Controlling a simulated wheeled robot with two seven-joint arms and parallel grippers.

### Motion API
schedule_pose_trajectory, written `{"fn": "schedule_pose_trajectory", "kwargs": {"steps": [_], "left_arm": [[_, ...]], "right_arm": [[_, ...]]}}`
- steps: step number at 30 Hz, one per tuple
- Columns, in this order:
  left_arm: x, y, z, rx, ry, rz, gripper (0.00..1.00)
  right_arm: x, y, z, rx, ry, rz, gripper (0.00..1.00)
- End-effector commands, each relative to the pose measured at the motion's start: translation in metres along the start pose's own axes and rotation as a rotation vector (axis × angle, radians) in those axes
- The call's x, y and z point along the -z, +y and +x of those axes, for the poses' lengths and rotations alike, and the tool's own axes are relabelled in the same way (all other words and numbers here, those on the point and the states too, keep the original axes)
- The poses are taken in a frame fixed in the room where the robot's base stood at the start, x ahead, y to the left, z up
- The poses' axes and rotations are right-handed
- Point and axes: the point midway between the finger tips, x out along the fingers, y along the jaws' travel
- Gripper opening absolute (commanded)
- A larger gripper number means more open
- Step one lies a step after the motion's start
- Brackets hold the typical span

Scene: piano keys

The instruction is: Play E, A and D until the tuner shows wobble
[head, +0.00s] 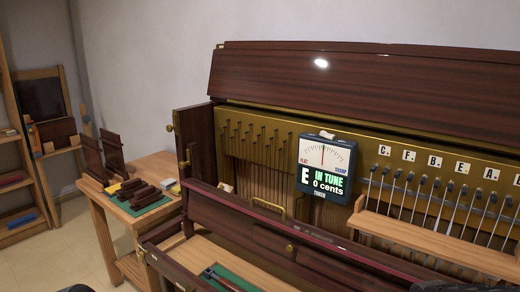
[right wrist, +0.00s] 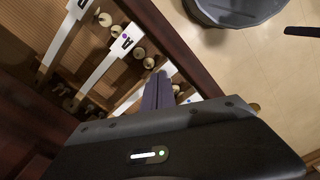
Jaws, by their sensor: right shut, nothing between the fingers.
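The dark blue tuner (head: 324,172) stands on the opened piano, left of the lettered rail. Its screen reads E, IN TUNE, 0 cents, and its needle is near the middle of the dial. Letter tags C, F, B, E (head: 460,167) and A (head: 493,174) run along the brass rail. In the right wrist view, white keys (right wrist: 103,65) with small rotated letter tags show beside a dark wooden rail. My right gripper (right wrist: 160,88) is shut and empty, its fingers over or beside another white key; contact is unclear.
A side table (head: 155,162) at left holds dark wooden blocks on a green mat. A wooden rail (head: 430,240) crosses the wires at right. Floor shows at left.

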Motion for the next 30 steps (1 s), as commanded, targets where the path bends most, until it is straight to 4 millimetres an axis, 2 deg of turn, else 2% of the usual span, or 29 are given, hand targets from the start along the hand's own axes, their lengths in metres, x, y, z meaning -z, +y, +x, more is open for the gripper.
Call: {"fn": "schedule_pose_trajectory", "kwargs": {"steps": [15,18,30], "left_arm": [[0.0,0.025,-0.064,-0.001,-0.002,-0.001,0.0],[0.0,0.028,-0.072,-0.001,-0.003,-0.001,0.0],[0.0,0.028,-0.072,-0.001,-0.004,-0.001,0.0]], "right_arm": [[0.0,0.0,-0.085,0.0,0.001,0.0,0.0],[0.0,0.0,-0.096,0.0,0.001,0.0,0.0],[0.0,0.0,-0.098,0.0,0.0,0.0,0.0]]}}
